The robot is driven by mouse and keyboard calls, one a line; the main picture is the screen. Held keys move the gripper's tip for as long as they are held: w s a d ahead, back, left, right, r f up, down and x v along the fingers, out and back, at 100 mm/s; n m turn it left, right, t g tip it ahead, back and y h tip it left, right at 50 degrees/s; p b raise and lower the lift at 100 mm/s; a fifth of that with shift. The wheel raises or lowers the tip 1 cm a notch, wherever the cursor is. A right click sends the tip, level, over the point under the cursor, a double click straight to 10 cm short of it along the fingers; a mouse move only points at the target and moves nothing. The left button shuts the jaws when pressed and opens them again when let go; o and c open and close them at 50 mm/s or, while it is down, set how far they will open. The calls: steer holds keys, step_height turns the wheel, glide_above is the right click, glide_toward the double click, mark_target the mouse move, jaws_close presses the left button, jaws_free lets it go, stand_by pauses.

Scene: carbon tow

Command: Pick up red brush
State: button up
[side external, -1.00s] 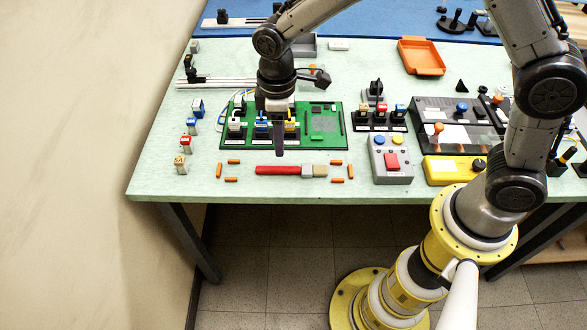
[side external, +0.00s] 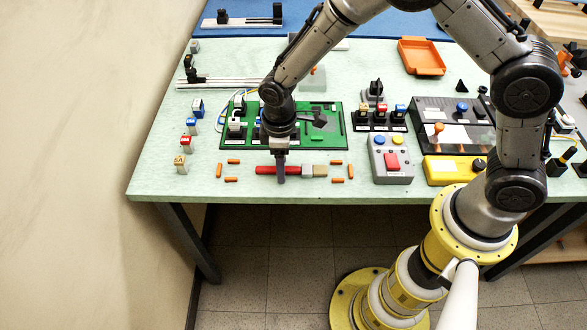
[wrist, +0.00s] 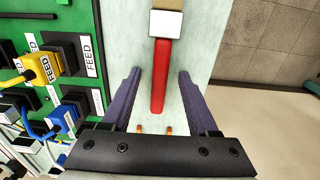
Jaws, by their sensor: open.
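The red brush (side external: 262,170) lies flat on the table near its front edge, with a red handle, a pale ferrule and tan bristles to the right. In the wrist view the red handle (wrist: 159,80) runs lengthwise between my two open fingers, with clear gaps on both sides. My gripper (side external: 281,182) points down over the handle in the side view. It also shows in the wrist view (wrist: 158,75), open and empty. In the side view the finger hides part of the handle. I cannot tell exactly how high the fingertips are above the table.
Small orange pegs (side external: 231,180) lie left and right of the brush. A green board (side external: 334,122) with connectors and cables sits just behind. A grey button box (side external: 391,172) and a yellow box (side external: 453,168) stand to the right. The table's front edge is close.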

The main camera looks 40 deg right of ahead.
steer(key=shift+c, duration=0.2)
jaws_close()
steer(key=shift+r, duration=0.2)
steer(key=shift+r, duration=0.65)
steer(key=s+d+r, duration=0.5)
steer(key=s+r, duration=0.6)
steer(key=s, duration=0.2)
steer(key=shift+r, duration=0.2)
